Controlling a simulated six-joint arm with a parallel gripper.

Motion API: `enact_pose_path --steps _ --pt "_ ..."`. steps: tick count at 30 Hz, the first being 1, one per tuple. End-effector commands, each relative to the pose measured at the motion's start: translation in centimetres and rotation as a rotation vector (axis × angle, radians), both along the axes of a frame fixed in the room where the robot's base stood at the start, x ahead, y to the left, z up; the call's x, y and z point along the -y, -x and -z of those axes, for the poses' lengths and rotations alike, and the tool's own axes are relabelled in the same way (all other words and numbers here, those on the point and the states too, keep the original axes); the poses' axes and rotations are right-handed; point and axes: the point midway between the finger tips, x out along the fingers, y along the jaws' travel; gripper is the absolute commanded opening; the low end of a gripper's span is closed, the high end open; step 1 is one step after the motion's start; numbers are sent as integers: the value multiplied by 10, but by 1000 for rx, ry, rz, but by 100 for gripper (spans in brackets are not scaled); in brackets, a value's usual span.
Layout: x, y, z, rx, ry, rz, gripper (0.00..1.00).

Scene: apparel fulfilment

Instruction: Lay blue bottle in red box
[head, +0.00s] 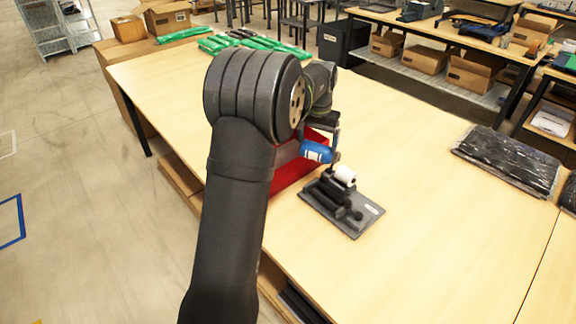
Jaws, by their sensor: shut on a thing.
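A blue bottle (316,152) is held in my gripper (330,150), beneath the arm's wrist. The bottle lies roughly sideways. It is in front of or above the right part of the red box (290,173); I cannot tell its exact height. The red box stands on the table, and its left and upper parts are hidden behind my arm. The fingertips are small in the view and partly covered by the bottle.
A dark label printer-like device (345,205) with a white roll (345,174) stands just right of the red box. Black plastic-wrapped garments (508,160) lie at the right. Green packages (250,42) lie at the far edge. The middle of the table (430,140) is clear.

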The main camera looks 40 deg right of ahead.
Motion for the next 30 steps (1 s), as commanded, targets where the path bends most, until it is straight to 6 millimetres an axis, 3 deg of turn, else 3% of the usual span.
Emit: enact_pose_path --steps 1,6,12,17,30 --pt "-7 -29 -4 5 12 -66 52" --pt "-31 -104 -15 21 45 -249 52" --pt "-53 -152 -23 33 69 -370 52" --pt "-58 -163 -14 34 72 -401 52" --pt "-58 -162 95 34 71 -400 52"
